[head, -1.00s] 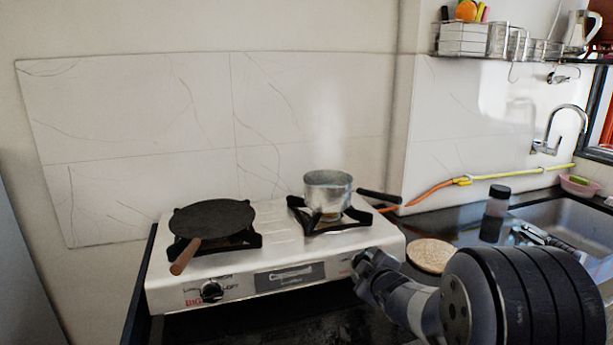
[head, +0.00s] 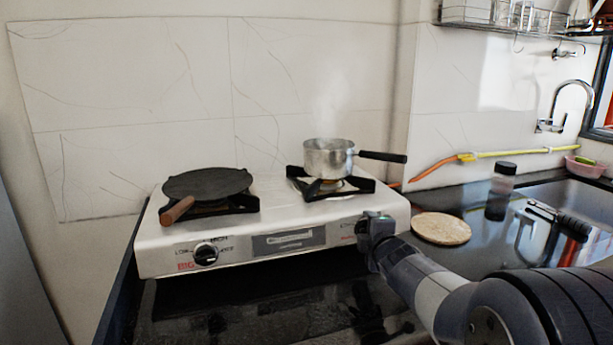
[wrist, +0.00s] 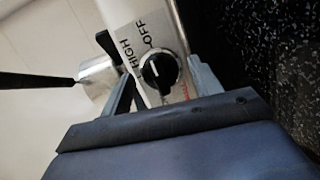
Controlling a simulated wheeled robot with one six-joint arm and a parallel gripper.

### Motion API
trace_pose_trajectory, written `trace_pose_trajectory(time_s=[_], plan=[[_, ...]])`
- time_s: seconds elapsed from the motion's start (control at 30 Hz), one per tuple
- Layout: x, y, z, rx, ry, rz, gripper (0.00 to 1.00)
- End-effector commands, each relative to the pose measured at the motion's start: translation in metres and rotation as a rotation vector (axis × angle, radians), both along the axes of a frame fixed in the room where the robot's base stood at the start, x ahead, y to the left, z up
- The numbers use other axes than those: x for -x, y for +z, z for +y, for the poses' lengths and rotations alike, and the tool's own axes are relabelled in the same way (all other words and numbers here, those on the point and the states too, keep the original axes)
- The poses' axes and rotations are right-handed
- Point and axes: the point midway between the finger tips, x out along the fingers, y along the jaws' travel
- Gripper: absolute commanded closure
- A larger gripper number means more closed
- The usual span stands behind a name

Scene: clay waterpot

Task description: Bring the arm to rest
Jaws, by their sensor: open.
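My gripper (head: 376,228) is at the front right corner of the white gas stove (head: 285,224) in the head view. In the wrist view my gripper (wrist: 161,82) is open, with its two fingers on either side of a black stove knob (wrist: 160,71). Whether a finger touches the knob cannot be told. The labels HIGH and OFF show beside it. My arm reaches in from the lower right. A metal saucepan (head: 328,158) with a black handle sits on the right burner, and steam rises from it.
A black pan (head: 207,184) with a wooden handle sits on the left burner. A round board (head: 441,228) and a dark-lidded jar (head: 503,180) stand on the dark counter right of the stove. A sink with a faucet (head: 572,98) is farther right. A tiled wall stands behind.

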Motion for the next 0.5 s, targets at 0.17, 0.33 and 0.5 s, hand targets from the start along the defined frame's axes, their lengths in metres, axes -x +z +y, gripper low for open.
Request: trace_pose_trajectory(time_s=[0.17,0.33,0.5], plan=[[0.0002,-0.0062,0.0000,0.123,0.027,-0.041,0.40],[0.0003,-0.0065,-0.0005,0.263,0.057,-0.087,0.40],[0.0004,-0.0065,-0.0007,0.414,0.091,-0.135,0.40]])
